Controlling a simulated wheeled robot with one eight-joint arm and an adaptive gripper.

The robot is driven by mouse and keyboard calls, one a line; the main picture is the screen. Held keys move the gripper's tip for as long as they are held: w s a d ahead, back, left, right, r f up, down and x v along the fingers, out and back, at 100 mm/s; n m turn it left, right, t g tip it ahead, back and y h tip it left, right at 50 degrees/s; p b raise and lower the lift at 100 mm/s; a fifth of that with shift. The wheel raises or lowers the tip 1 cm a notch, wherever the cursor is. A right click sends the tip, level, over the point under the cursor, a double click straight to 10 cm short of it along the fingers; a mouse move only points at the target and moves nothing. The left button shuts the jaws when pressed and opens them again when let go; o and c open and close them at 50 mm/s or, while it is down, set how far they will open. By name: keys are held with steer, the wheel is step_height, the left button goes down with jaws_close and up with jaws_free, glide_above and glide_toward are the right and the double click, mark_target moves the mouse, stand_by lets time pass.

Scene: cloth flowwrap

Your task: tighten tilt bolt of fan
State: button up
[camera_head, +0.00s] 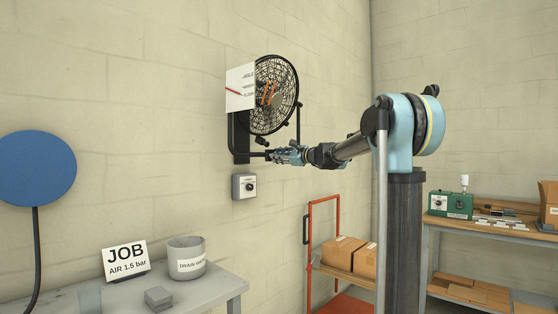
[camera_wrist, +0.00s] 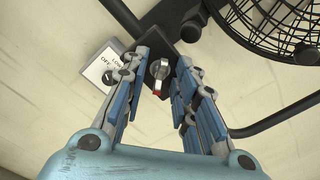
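The black wall fan (camera_head: 272,92) with its round wire cage hangs high on the wall, and part of its cage shows in the wrist view (camera_wrist: 275,30). A dark bracket plate (camera_wrist: 175,22) and bent tubes carry it. A silver wing-headed bolt with a red tip (camera_wrist: 160,72) stands at the plate's lower end; I take it for the tilt bolt. My gripper (camera_wrist: 165,60) is open, with its blue fingers on either side of the bolt. I cannot tell whether they touch it. In the head view my gripper (camera_head: 274,156) is below the fan, and the bolt cannot be made out.
A switch box (camera_head: 244,187) is on the wall below the bracket, close to my left finger in the wrist view (camera_wrist: 108,68). A white card (camera_head: 240,88) overlaps the fan's left side. A table (camera_head: 215,285) and a red cart (camera_head: 312,250) stand below.

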steer(key=v, duration=1.2)
steer(key=shift+f, duration=0.1)
steer(key=s+d+f+n+g+h, duration=0.2)
steer(key=s+f+n+g+h, duration=0.55)
steer(key=s+f, duration=1.5)
steer(key=s+d+f+n+h, duration=0.2)
steer(key=s+d+f+n, duration=0.1)
steer(key=s+d+f, duration=0.2)
steer(key=s+d+f+n+g+h, duration=0.1)
steer(key=s+d+f+n, duration=0.3)
steer(key=s+f, duration=0.5)
steer(key=s+d+f+n+h, duration=0.3)
steer(key=s+d+f, duration=0.4)
steer(key=f, duration=0.4)
steer(key=shift+s+d+f+n+h, duration=0.35)
steer(key=shift+s+f+n, duration=0.1)
steer(key=shift+s, duration=0.2)
